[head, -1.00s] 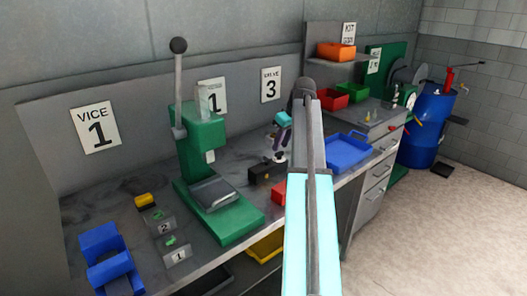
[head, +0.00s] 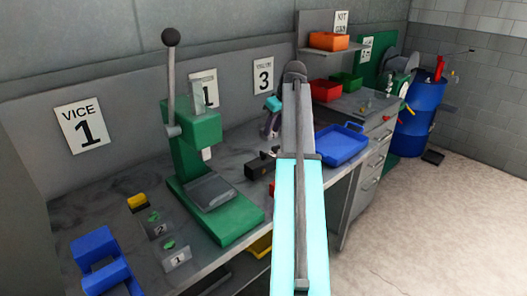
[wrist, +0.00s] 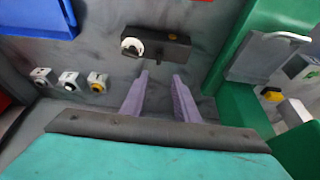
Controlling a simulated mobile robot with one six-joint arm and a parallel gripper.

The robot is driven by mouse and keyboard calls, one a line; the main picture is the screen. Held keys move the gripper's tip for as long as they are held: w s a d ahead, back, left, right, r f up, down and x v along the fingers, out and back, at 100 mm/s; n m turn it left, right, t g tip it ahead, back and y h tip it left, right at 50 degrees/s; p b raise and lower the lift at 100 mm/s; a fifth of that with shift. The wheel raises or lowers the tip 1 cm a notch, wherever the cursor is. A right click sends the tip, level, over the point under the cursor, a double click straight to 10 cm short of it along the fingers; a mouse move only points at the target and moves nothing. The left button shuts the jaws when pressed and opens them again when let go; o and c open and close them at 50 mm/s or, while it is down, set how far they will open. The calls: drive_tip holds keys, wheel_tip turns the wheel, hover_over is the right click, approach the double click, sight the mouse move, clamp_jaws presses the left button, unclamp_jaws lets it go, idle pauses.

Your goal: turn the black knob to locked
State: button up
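A black box (wrist: 155,43) on the bench carries a pale round dial with a dark piece on it (wrist: 132,47), which looks like the black knob; its setting is too small to read. The box also shows in the head view (head: 260,166), partly behind my arm. My gripper (wrist: 160,75) has its two purple fingers apart with nothing between them. In the wrist view the fingertips lie just below the box, apart from the dial.
A green press (head: 205,180) stands left of the box, its base also close on the right in the wrist view (wrist: 240,100). Several small grey blocks with knobs (wrist: 69,80) sit to the left there. A blue tray (head: 342,146) lies on the bench to the right.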

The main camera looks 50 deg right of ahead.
sight(263, 153)
drive_tip(key=shift+p+x, duration=1.8)
drive_tip(key=shift+x, duration=5)
drive_tip(key=shift+s, duration=0.1)
clamp_jaws()
drive_tip(key=shift+s+a, duration=0.1)
